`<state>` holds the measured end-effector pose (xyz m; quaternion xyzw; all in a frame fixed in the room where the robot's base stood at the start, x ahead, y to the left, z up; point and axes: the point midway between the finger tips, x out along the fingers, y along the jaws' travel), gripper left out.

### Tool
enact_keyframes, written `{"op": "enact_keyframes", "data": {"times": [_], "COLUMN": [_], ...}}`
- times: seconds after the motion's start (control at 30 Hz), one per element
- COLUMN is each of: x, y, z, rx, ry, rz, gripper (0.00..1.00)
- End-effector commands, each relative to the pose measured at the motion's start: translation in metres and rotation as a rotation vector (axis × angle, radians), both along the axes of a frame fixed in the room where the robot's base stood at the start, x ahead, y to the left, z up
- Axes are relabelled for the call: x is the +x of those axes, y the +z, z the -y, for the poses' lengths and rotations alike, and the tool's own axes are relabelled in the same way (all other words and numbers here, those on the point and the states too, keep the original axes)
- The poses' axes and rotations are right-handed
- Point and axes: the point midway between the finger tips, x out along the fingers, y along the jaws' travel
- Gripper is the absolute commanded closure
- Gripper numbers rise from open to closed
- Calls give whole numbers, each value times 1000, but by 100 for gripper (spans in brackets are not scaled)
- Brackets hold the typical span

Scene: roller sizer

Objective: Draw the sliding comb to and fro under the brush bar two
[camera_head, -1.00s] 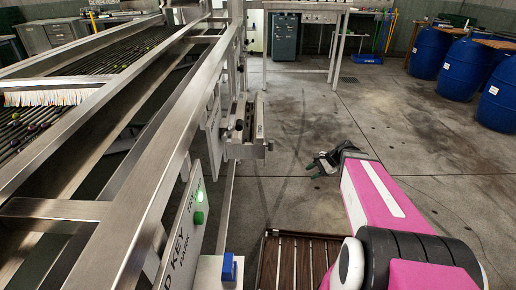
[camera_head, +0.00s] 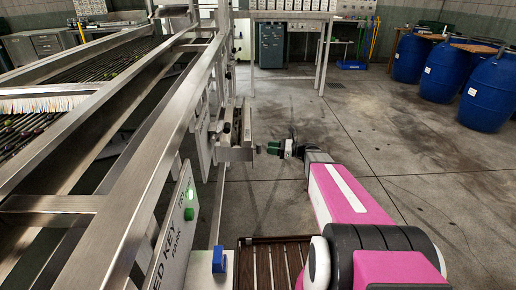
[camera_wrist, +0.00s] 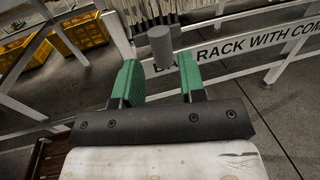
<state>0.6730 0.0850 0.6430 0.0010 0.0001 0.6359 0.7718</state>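The brush bar (camera_head: 50,104), with white bristles, spans the roller bed at the left of the head view. My gripper (camera_head: 274,149) is beside a metal bracket (camera_head: 236,153) on the machine's near side. The wrist view shows its two green fingers (camera_wrist: 158,66) open and apart. A grey cylindrical knob (camera_wrist: 160,43) stands at or just beyond the fingertips, roughly between them; I see no contact. Dark tines that may be the comb (camera_wrist: 150,12) show behind the knob. I cannot make out how they join it.
A lettered rail (camera_wrist: 240,50) runs behind the knob, its words partly hidden. Yellow crates (camera_wrist: 84,31) lie beneath the machine. Blue barrels (camera_head: 490,92) stand right; the middle floor is clear.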

Motion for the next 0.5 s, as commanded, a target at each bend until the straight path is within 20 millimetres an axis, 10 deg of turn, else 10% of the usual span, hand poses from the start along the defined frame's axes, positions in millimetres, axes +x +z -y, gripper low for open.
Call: {"op": "enact_keyframes", "data": {"times": [0.5], "x": [12], "y": [0], "z": [-61], "rx": [-1], "ry": [0], "rz": [1], "gripper": [63]}}
